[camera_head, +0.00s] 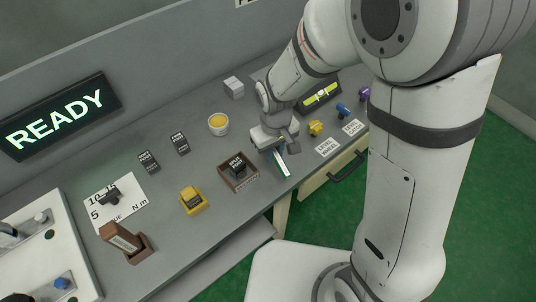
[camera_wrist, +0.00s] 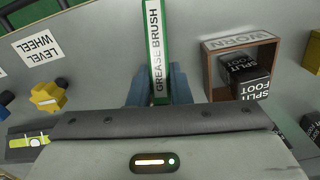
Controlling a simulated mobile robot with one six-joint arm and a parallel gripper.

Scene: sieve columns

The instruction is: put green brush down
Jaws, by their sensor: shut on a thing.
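The green brush (camera_wrist: 157,50), labelled GREASE BRUSH, is held between the two fingers of my gripper (camera_wrist: 159,88) in the wrist view. Its green edges and white label face the wrist camera. In the head view the brush (camera_head: 282,164) hangs below my gripper (camera_head: 277,149), above or at the grey bench near its front edge. I cannot tell whether its lower end touches the bench. My fingers hide part of it.
A wooden tray (camera_wrist: 210,76) marked WORN holds a black SPLIT FOOT block (camera_wrist: 245,76), close beside the brush. A yellow wheel (camera_head: 315,128), a level (camera_head: 320,97) and a yellow cup (camera_head: 218,124) stand nearby. A yellow block (camera_head: 193,200) sits further left.

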